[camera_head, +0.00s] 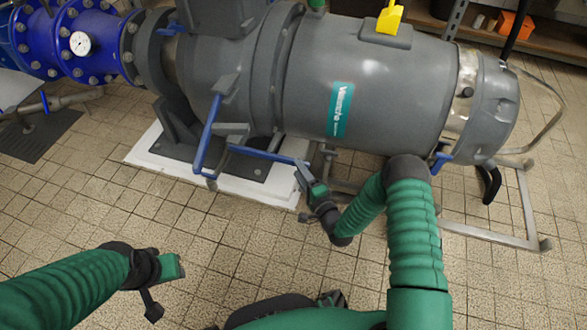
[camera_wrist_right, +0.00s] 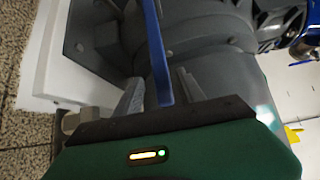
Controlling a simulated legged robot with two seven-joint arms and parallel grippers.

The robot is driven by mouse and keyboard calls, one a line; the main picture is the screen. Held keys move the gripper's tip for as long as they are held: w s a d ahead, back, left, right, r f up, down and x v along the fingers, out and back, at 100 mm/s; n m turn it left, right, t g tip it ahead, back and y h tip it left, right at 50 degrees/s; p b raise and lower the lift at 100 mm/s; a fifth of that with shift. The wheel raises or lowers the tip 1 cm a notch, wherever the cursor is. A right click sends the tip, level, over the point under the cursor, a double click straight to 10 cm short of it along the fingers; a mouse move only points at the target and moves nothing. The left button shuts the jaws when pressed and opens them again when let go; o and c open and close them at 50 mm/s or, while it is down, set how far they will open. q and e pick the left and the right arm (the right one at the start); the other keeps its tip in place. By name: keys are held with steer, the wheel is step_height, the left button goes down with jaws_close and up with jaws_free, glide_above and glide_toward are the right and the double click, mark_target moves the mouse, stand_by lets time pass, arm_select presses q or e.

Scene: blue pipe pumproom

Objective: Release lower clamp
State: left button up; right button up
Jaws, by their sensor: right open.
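The grey pump housing (camera_head: 365,85) carries blue clamp levers. The lower clamp's blue lever (camera_head: 262,154) runs roughly level at the housing's underside, its right end at my right gripper (camera_head: 303,176). In the right wrist view, the lower blue lever (camera_wrist_right: 157,50) reaches down between the two fingers of my right gripper (camera_wrist_right: 160,88). The fingers are apart, one on each side of it, and contact cannot be made out. Another blue lever (camera_head: 207,132) stands steeply to the left. My left gripper (camera_head: 165,282) is low at the left, away from the pump; its finger opening is unclear.
A white plinth (camera_head: 212,185) lies under the pump. A metal frame (camera_head: 487,238) stands on the tiles at the right. Blue flanged pipe (camera_head: 97,42) with a gauge (camera_head: 80,43) is at the left. The tiled floor (camera_head: 75,205) is clear at the left.

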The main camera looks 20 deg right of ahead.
steer(key=w+b, duration=0.1)
steer(key=w, duration=0.3)
steer(key=shift+w+a+f+b, duration=0.1)
steer(key=shift+a+f+b, duration=0.05)
steer(key=shift+a+b, duration=0.25)
steer(key=shift+w, duration=0.2)
arm_select(q)
steer(key=x, duration=0.2)
steer(key=shift+s+f, duration=0.2)
steer(key=shift+f, duration=0.15)
arm_select(e)
steer(key=shift+c, duration=0.5)
jaws_close()
steer(key=shift+s, duration=0.15)
